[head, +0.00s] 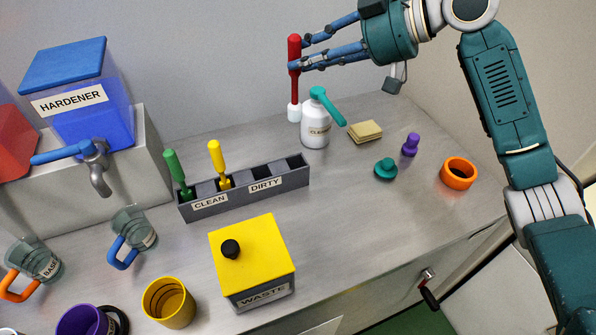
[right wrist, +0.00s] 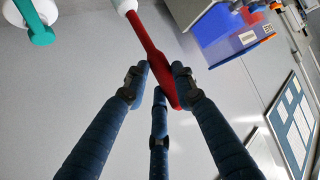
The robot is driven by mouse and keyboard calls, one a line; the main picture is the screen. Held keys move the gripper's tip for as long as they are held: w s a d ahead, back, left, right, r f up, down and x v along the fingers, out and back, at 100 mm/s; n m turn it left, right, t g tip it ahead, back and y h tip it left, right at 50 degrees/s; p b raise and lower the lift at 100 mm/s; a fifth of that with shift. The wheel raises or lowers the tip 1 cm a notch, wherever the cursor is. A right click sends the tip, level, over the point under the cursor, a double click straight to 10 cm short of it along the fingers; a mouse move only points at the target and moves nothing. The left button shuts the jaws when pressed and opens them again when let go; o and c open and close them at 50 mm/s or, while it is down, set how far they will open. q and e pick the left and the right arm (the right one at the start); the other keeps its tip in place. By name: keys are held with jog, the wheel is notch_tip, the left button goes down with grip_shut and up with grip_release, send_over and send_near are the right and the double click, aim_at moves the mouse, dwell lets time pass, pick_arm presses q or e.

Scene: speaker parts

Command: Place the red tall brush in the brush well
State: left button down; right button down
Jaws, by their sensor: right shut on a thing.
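The red tall brush (head: 294,85) is upright with its white tip (head: 294,112) down, at the back of the counter; it also shows in the right wrist view (right wrist: 150,45). My right gripper (head: 298,55) is shut on its red handle. I cannot tell whether the tip touches the counter. The brush well (head: 245,203) is a grey compartment box labelled CLEAN at left and DIRTY at right. A green brush (head: 176,170) and a yellow brush (head: 217,160) stand on its CLEAN side. The DIRTY compartments look empty. My left gripper is not in view.
A white bottle (head: 315,132) with a teal top stands just right of the red brush. Sponges (head: 365,131) lie beyond it. The yellow-lidded WASTE box (head: 265,255) is in front of the well. A blue-handled cup (head: 133,225) is at left.

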notch_tip(320, 180, down, 20)
jog(key=shift+r+p, duration=0.2)
jog(key=shift+p, duration=1.05)
jog(key=shift+f, duration=0.1)
jog(key=c, duration=1.4)
grip_release()
